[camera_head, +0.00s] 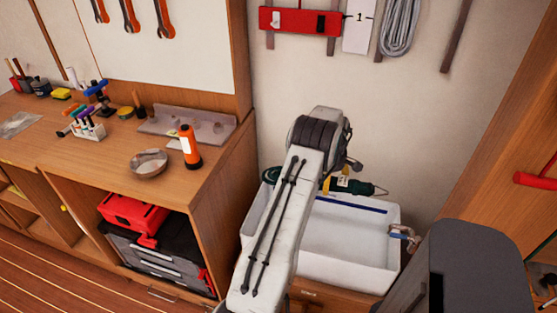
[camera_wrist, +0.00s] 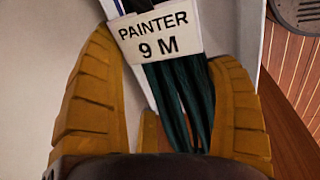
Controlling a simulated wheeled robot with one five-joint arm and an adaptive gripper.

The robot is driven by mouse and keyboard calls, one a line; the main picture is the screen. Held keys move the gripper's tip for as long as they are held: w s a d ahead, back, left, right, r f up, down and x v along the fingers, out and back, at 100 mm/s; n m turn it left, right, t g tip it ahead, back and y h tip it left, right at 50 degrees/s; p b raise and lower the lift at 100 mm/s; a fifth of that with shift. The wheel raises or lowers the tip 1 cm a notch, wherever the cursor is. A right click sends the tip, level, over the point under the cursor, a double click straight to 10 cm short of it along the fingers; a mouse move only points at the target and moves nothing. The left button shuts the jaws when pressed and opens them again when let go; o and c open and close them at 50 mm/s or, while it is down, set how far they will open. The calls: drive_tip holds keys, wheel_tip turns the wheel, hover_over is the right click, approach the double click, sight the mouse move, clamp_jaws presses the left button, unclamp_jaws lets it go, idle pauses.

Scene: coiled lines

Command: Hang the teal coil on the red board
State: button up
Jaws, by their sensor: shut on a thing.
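My gripper (camera_wrist: 164,60) is shut on the teal coil (camera_wrist: 180,105), its yellow ridged fingers on either side of the dark green-teal strands. A white tag on the coil (camera_wrist: 160,38) reads "PAINTER 9 M". In the head view my arm hides most of the gripper and coil; dark green parts of the coil (camera_head: 271,174) show on both sides of the arm, above the white basin. The red board (camera_head: 297,21) is on the wall at the top, above and apart from the coil. It carries a small white piece and a black piece.
A white plate marked 1 (camera_head: 358,25) and a hanging grey coil (camera_head: 401,28) are right of the red board.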

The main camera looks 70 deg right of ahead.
drive_tip(key=b, duration=2.5)
hover_over(319, 240)
wheel_tip(319, 240, down, 25)
drive_tip(key=shift+a+r, duration=0.15)
drive_tip(key=shift+a, duration=0.1)
drive_tip(key=shift+w+p, duration=0.1)
drive_tip(key=shift+p, duration=0.2)
wheel_tip(319, 240, down, 7)
drive_tip(key=b, duration=0.6)
drive_tip(key=shift+r+b, duration=0.15)
drive_tip(key=shift+b, duration=0.15)
wheel_tip(319, 240, down, 3)
drive_tip(key=shift+r+b, duration=0.1)
drive_tip(key=shift+b, duration=0.7)
drive_tip(key=o, duration=1.1)
drive_tip(key=shift+f, duration=0.2)
